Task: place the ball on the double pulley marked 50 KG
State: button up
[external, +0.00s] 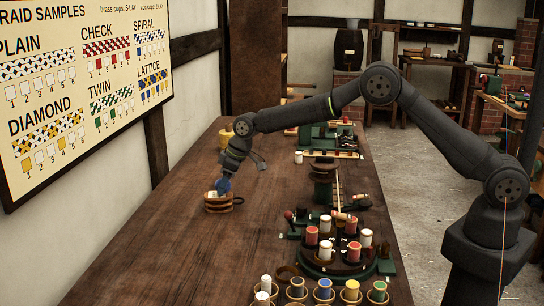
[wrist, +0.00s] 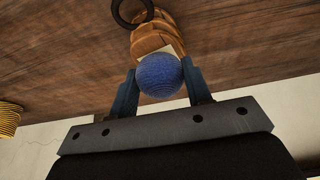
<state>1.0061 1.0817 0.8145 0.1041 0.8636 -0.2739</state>
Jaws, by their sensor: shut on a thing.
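The blue ball (wrist: 159,76) is held between the two fingers of my gripper (wrist: 160,88) in the wrist view. In the external view the blue ball (external: 223,185) is at the end of my gripper (external: 225,180), low over a wooden pulley block (external: 220,205) on the table. The pulley (wrist: 157,28) shows just beyond the ball in the wrist view, with a pale patch and a dark ring at its end. I cannot read any mark on it. I cannot tell whether the ball touches the pulley.
A yellow coil (external: 226,137) stands behind my gripper, also at the left of the wrist view (wrist: 10,120). A green carousel with bobbins (external: 335,255) and several cups (external: 323,294) stand at the right and front. The wooden table (external: 150,255) is clear at the left.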

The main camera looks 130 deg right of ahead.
jog(key=shift+f, duration=0.3)
jog(key=shift+f, duration=0.2)
jog(key=o, duration=1)
jog(key=shift+r, duration=0.1)
jog(key=v, duration=1.2)
jog(key=shift+r, duration=0.1)
